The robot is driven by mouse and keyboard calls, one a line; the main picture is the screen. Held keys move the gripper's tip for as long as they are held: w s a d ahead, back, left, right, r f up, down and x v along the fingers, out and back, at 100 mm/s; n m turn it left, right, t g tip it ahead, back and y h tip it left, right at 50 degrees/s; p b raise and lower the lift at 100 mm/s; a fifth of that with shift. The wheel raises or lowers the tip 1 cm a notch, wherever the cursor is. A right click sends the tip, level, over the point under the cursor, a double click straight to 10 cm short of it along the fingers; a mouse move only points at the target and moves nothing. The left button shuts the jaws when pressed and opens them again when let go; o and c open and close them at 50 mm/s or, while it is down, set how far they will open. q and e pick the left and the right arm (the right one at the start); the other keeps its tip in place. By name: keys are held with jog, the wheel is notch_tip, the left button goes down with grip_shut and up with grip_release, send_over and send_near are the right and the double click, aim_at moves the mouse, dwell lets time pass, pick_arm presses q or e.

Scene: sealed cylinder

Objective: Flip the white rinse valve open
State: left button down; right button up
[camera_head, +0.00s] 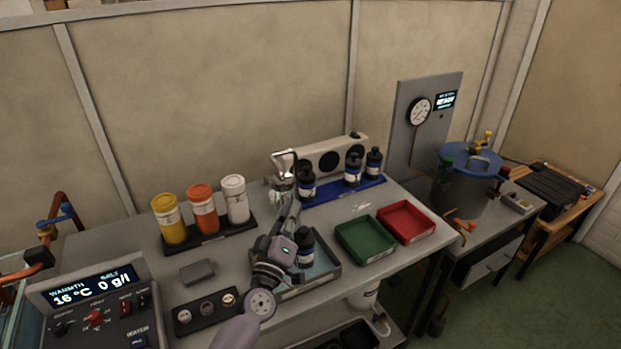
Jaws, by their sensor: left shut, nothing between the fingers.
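I cannot make out a white rinse valve for certain in the head view. A blue-lidded metal cylinder (460,190) stands at the right, with small green, red and yellow fittings on and around it. At the left edge are copper-coloured pipes with a blue-handled valve (55,215). My left gripper (291,212) is shut and empty. It reaches over the middle of the bench, in front of a shiny metal and glass vessel and beside a dark bottle (304,246) in a grey tray (325,277). My right gripper is out of view.
Yellow, orange and white jars (236,199) stand in a dark rack. A green tray (365,239) and red tray (406,222) lie to the right. Dark bottles (353,168) stand on a blue mat behind. A control panel (95,300) fills the lower left. A gauge board (422,115) stands behind the cylinder.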

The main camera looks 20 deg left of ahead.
pick_arm(q)
jog(key=w+d+r+m+t+h, duration=0.1)
jog(key=w+d+r+m+t, duration=0.1)
jog(key=r+m, duration=0.4)
notch_tip(320, 180, up, 4)
jog(key=shift+w+d+f+m+t+p, duration=0.1)
jog(key=shift+w+d+m+t+p, duration=0.2)
jog(key=shift+d+m+t+p, duration=0.25)
jog(key=shift+h, duration=0.4)
